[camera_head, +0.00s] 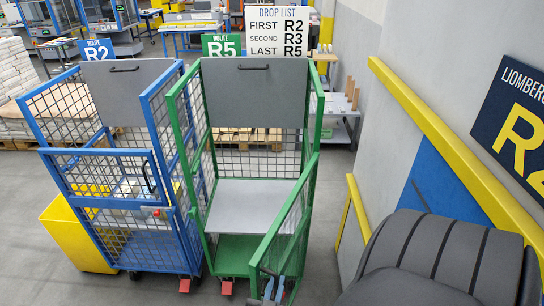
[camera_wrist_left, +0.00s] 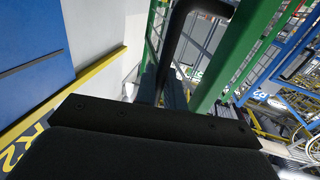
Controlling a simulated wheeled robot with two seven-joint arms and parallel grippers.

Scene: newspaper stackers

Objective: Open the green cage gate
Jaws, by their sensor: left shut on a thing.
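The green cage (camera_head: 212,240) stands upright in the middle of the head view, with a grey panel at its top and a grey shelf inside. Its green gate (camera_head: 282,226) is swung out from the right front post toward me, leaving the front opening clear. My left gripper (camera_head: 272,286) is at the gate's free end, low in the head view. In the left wrist view, its fingers (camera_wrist_left: 165,95) are shut on a black bent handle (camera_wrist_left: 178,40) beside a green gate bar (camera_wrist_left: 235,55). The fingers partly hide the handle. My right gripper is not in view.
A blue cage (camera_head: 150,215) with its gate across the front stands close on the left, beside a yellow bin (camera_head: 72,235). A grey wall (camera_head: 425,130) with a yellow rail (camera_head: 440,145) bounds the right. Some floor (camera_head: 325,215) is free between gate and wall.

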